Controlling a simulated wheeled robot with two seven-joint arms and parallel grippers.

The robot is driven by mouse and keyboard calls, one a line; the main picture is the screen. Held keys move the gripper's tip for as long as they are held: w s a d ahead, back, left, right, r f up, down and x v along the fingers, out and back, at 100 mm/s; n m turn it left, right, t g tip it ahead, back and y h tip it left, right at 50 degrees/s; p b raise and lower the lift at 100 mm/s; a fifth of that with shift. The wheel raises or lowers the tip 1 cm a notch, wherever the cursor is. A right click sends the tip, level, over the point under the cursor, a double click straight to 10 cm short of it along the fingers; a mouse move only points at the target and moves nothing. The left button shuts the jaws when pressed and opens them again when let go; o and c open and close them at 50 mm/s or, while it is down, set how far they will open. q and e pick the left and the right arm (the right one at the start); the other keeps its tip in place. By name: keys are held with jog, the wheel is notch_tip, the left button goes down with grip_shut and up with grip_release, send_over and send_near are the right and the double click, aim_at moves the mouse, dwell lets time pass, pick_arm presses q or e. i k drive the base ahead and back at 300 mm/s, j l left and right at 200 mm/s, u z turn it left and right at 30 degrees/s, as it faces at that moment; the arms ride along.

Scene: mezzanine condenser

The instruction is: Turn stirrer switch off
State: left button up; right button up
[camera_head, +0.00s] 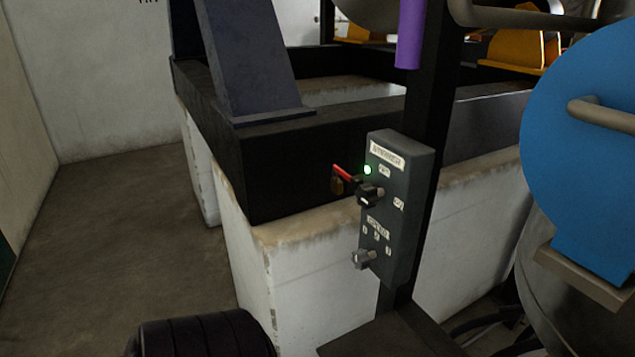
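A grey control box (400,215) is mounted on a dark upright post right of centre. Its top label (387,155) seems to read "STIRRER", though the print is small. A green light (367,170) glows below that label. The stirrer switch (369,195) is a black rotary knob just under the light, with small white labels beside it. Its exact pointing direction is hard to tell. A second, grey knob (363,258) sits lower on the box below another label. Neither of my grippers is in view, and nothing touches the box.
A small red-handled part (341,174) is left of the switch. A black steel frame (290,165) rests on white plinths (310,290) behind the box. A large blue round cover (585,140) stands close on the right. The concrete floor (115,240) at left is clear.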

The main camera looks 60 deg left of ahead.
aim_at(368, 196)
jog(key=u, duration=1.55)
jog(key=i+j+z, duration=0.1)
jog(key=j, duration=0.3)
jog(key=j+z, duration=0.1)
jog(key=j, duration=0.3)
